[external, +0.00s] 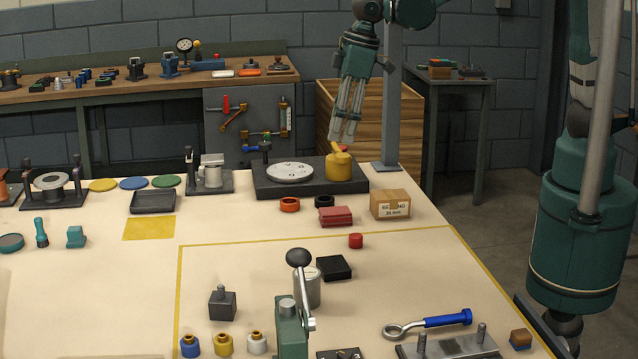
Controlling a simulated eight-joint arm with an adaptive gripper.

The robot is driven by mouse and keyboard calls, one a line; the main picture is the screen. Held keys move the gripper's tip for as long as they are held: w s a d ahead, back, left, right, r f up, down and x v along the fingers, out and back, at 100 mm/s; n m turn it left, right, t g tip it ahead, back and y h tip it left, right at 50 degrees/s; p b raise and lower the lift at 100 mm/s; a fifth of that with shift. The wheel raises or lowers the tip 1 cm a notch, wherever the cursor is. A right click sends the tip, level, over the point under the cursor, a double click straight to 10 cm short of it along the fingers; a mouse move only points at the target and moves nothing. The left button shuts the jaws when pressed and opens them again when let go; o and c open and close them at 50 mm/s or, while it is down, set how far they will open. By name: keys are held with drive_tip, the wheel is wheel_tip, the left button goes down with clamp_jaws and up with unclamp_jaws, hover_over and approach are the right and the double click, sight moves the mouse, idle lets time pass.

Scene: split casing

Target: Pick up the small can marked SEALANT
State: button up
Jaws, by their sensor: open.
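No SEALANT lettering can be read in this view. A small grey can (313,291) with a pale top stands on the table inside the yellow outline, partly hidden behind a green lever tool (291,330) with a black knob. Its label cannot be made out. A yellow can (339,172) with a yellow handle or spout stands on the dark plate at the back. My gripper (343,139) is open, pointing down at the far side of the table, over or near the yellow can. It is far from the grey can.
A black block (334,267) sits right of the grey can, and a small red cylinder (356,241) is behind it. A cardboard box (390,204) and red block (336,216) stand nearer the back. A blue-handled wrench (440,322) lies at front right.

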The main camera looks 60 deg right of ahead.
sight(308, 272)
drive_tip(key=s+a+f+n, duration=0.1)
drive_tip(key=s+a+f, duration=0.3)
drive_tip(key=a, duration=0.6)
drive_tip(key=s+a+f+n+g+h+b, duration=0.1)
drive_tip(key=s+a+f, duration=0.3)
drive_tip(key=a+f, duration=0.4)
drive_tip(key=s+a+f+n+g, duration=0.1)
drive_tip(key=s+a+f, duration=0.3)
drive_tip(key=a, duration=0.8)
wheel_tip(308, 272, down, 2)
drive_tip(key=shift+s+f+n+h, duration=0.1)
drive_tip(key=shift+s+n+h, duration=0.05)
drive_tip(key=shift+n+h, duration=0.2)
drive_tip(key=shift+f, duration=0.1)
drive_tip(key=shift+f+b, duration=0.3)
drive_tip(key=shift+f, duration=0.85)
drive_tip(key=shift+f, duration=0.15)
drive_tip(key=shift+f+b, duration=0.35)
drive_tip(key=shift+f, duration=2.15)
